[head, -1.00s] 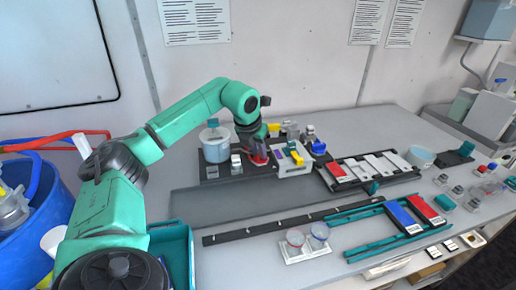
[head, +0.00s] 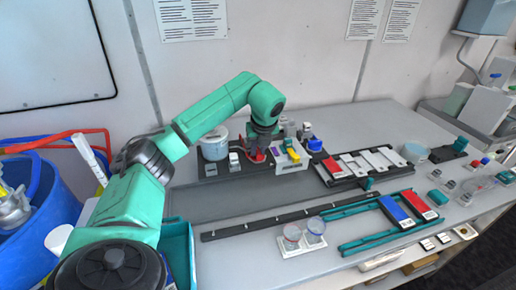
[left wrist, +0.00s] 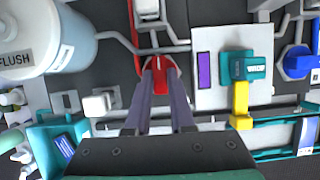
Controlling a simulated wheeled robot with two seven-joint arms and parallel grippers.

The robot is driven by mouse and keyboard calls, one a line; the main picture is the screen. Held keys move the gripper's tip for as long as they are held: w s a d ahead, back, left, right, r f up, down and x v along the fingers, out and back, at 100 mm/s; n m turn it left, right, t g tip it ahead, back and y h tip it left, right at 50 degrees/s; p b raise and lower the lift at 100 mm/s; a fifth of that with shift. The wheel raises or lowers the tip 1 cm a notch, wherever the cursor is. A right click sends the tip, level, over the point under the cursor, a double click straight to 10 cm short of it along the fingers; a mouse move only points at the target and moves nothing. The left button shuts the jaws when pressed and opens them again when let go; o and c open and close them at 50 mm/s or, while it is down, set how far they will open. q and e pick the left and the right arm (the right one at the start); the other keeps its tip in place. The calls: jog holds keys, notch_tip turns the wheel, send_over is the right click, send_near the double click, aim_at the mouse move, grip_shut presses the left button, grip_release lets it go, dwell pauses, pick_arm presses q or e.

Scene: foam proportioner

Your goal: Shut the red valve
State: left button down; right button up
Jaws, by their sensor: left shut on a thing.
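The red valve (left wrist: 159,66) shows between my left fingertips in the left wrist view, with a red bar running up from it beside a white block. In the head view only a bit of red (head: 254,157) shows, low beside the gripper. My left gripper (head: 259,148) points down at the valve from above. In the left wrist view its two fingers (left wrist: 160,86) are shut on the red valve. The fingers and wrist hide part of the valve. My right gripper is in neither view.
A white tank (head: 214,147) marked FLUSH stands just left of the valve. A white box (head: 283,157) with purple and yellow parts stands close on its right, and a blue knob (head: 315,144) lies beyond. The grey mat (head: 235,205) in front is mostly clear.

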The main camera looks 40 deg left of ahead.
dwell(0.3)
pick_arm(q)
jog(key=c, duration=0.8)
grip_release()
jog(key=shift+o, duration=0.2)
jog(key=shift+r, duration=0.1)
jog(key=shift+d+r, duration=0.15)
jog(key=shift+r, duration=0.15)
jog(key=b+v, duration=0.2)
jog(key=v, duration=0.4)
notch_tip(320, 180, up, 7)
jog(key=p, duration=0.4)
send_over(261, 165)
jog(key=s+d, duration=0.2)
jog(key=d, duration=0.1)
jog(key=shift+a+r, duration=0.1)
jog(key=shift+a, duration=0.15)
jog(key=shift+w, duration=0.15)
